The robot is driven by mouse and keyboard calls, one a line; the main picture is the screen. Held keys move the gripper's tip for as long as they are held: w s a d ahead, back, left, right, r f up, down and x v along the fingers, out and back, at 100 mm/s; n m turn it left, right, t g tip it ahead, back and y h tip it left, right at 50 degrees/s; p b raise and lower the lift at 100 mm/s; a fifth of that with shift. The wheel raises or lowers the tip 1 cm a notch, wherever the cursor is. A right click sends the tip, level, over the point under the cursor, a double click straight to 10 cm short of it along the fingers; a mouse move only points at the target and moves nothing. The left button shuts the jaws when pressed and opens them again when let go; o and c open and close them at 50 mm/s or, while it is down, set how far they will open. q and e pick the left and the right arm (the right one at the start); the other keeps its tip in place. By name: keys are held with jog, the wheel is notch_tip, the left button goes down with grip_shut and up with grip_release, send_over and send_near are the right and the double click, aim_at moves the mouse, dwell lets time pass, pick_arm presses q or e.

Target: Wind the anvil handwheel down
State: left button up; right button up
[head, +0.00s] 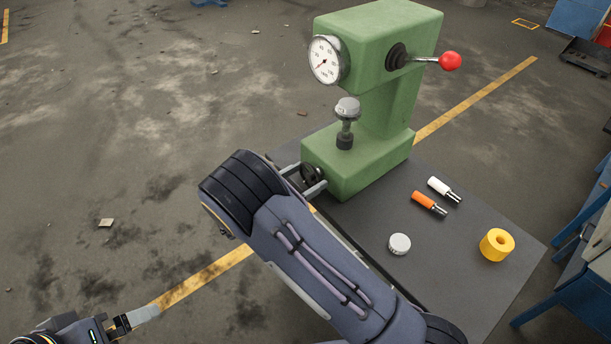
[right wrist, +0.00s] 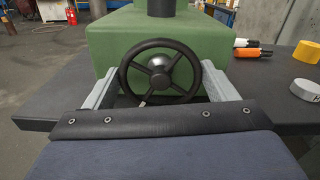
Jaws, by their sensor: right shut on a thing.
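The green hardness tester (head: 375,80) stands on a dark table with its round dial facing left. Its black handwheel (head: 311,174) sits low on the front of the base. My right gripper (head: 304,181) is shut on the handwheel, one grey finger on each side of the rim. The anvil (head: 345,140) is a dark post above the base, with a round silver block (head: 347,107) on top. My left gripper (head: 140,316) is at the lower left, away from the tester; its finger gap is unclear.
On the table (head: 455,285) lie a white-handled tool (head: 440,186), an orange-handled tool (head: 425,201), a silver disc (head: 399,243) and a yellow ring (head: 496,244). A red-knobbed lever (head: 450,61) sticks out from the tester's right side. Blue furniture stands at the right edge.

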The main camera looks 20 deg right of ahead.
jog(key=n+p, duration=0.1)
jog(key=n, duration=0.2)
jog(key=shift+w+r, duration=0.1)
jog(key=shift+n+p, duration=0.65)
jog(key=shift+n, duration=0.45)
jog(key=o, duration=1)
jog(key=shift+c, duration=0.2)
jog(key=b+v, duration=0.1)
jog(key=v, duration=0.7)
jog(key=shift+b, duration=0.4)
